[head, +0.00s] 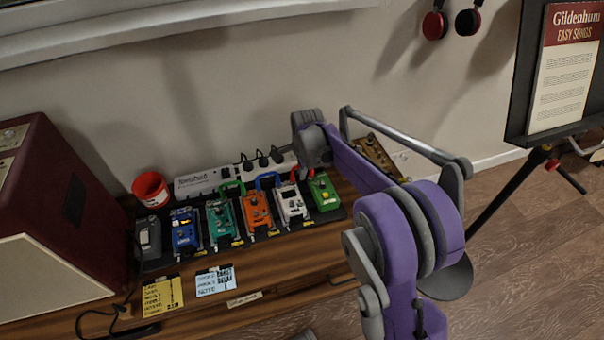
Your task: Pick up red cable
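The red cable (294,175) is a short curved patch cable. It shows at the back of the pedal row, between the white pedal (291,201) and the green pedal (324,192). My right arm comes in from the lower right, and its gripper (312,160) is just above and behind the red cable. The fingertips are small and partly hidden by the wrist, so I cannot tell whether they are open or touch the cable. My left gripper does not show.
The pedals stand on a black board (272,233) on a wooden cabinet. Blue (267,178) and green (232,186) patch cables are close by. A power strip with plugs (262,160), a red cup (151,189) and a dark red amplifier (60,200) stand around them.

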